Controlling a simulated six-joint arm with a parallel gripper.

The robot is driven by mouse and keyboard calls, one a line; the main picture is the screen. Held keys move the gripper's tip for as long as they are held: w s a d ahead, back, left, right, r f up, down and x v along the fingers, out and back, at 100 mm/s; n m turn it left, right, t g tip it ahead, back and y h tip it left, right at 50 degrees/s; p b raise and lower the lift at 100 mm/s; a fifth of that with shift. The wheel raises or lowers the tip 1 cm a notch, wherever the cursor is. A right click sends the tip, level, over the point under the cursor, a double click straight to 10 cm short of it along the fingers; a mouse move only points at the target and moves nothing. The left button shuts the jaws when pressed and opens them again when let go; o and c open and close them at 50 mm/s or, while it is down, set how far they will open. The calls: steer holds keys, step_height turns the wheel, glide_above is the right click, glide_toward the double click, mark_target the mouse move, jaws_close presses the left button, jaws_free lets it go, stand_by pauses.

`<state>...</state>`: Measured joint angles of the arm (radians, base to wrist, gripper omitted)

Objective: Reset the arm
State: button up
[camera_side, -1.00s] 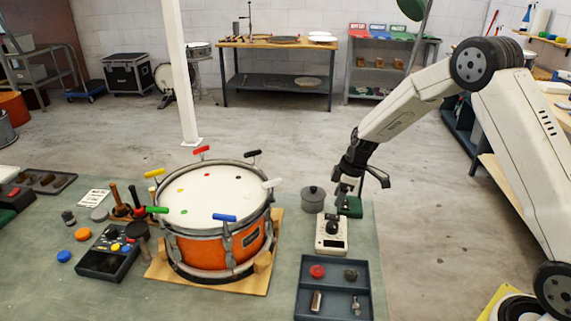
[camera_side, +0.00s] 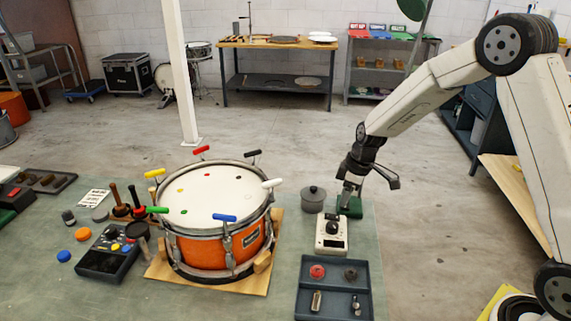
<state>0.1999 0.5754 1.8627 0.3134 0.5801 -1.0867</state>
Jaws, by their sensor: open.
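My gripper (camera_side: 350,194) points down at the right edge of the bench, just over a small green block (camera_side: 351,207). Its jaws are open, and I see nothing held between them. Whether the fingertips touch the green block cannot be told from this angle. The orange drum (camera_side: 217,220) with coloured T-handles around its rim stands on a wooden base to the left of my gripper.
A grey lidded pot (camera_side: 313,199) and a white box with a black knob (camera_side: 332,234) stand close to my gripper. A dark tray (camera_side: 334,290) with small parts lies in front. A black control box (camera_side: 108,254) is at left.

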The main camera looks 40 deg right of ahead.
steer(key=s+a+r+m, duration=0.2)
steer(key=s+a+m, duration=0.1)
steer(key=s, duration=0.6)
steer(key=s+a+r+m+h, duration=0.1)
steer(key=s+a+r+m, duration=0.1)
steer(key=s, duration=0.7)
steer(key=shift+a+m+t+h, duration=0.3)
steer(key=shift+a+m, duration=0.35)
steer(key=shift+m, duration=0.45)
